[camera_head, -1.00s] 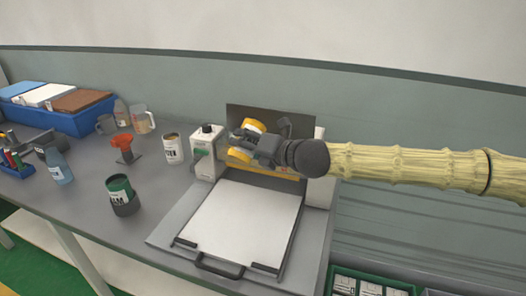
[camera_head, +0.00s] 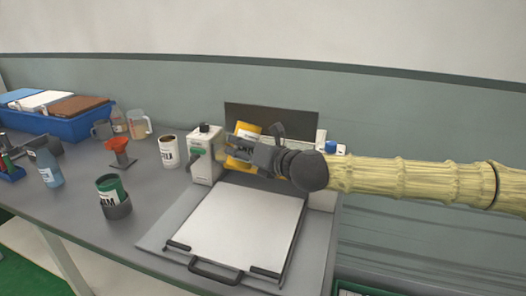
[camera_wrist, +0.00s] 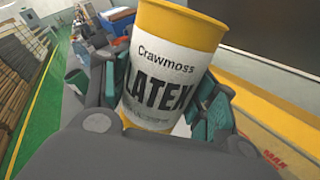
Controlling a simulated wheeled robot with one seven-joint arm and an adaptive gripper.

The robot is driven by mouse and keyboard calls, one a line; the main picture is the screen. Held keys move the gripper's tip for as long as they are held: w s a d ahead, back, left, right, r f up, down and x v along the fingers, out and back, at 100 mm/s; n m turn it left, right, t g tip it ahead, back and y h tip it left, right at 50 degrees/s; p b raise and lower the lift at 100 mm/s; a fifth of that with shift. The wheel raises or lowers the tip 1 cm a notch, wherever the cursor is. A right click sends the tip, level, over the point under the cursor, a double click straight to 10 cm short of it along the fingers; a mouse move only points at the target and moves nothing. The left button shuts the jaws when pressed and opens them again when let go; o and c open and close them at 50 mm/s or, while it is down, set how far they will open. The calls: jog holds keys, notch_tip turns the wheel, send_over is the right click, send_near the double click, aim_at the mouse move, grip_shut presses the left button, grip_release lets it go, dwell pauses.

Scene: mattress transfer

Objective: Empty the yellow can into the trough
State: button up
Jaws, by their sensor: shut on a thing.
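The yellow can (camera_head: 246,129) has a white label and is held in my gripper (camera_head: 250,152) over the back of the white-bedded machine. In the wrist view the can (camera_wrist: 168,65) reads "Crawmoss LATEX", with its yellow rim at the top of the picture. My gripper is shut around the can's sides. The can leans somewhat in the head view. Its contents are hidden. The trough (camera_wrist: 270,142) is a yellow-orange strip with a "MAX" mark, beside and below the can in the wrist view. In the head view the gripper and can mostly cover it.
The white bed (camera_head: 240,225) lies in front. A white box-shaped unit (camera_head: 203,155) stands close left of the can, and a dark panel (camera_head: 290,120) stands behind. A white can (camera_head: 169,152), a green can (camera_head: 112,190) and a red-orange funnel (camera_head: 118,145) stand further left.

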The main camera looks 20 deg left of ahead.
aim_at(245, 167)
jog(key=shift+s+a+f+n+t+b, duration=0.15)
jog(key=shift+s+f+n+b, duration=0.15)
jog(key=shift+f+n+b, duration=0.6)
jog(key=shift+s+f+n+t+b, duration=0.15)
jog(key=shift+s+f+b, duration=0.2)
jog(key=shift+b, duration=1)
jog(key=n+b, duration=0.1)
jog(key=b, duration=0.1)
jog(key=s+n+t+y+b, duration=0.1)
jog(key=n+b, duration=0.1)
jog(key=b, duration=0.1)
jog(key=shift+s+a+f, duration=0.1)
jog(key=shift+a+f, duration=0.1)
jog(key=shift+f, duration=0.15)
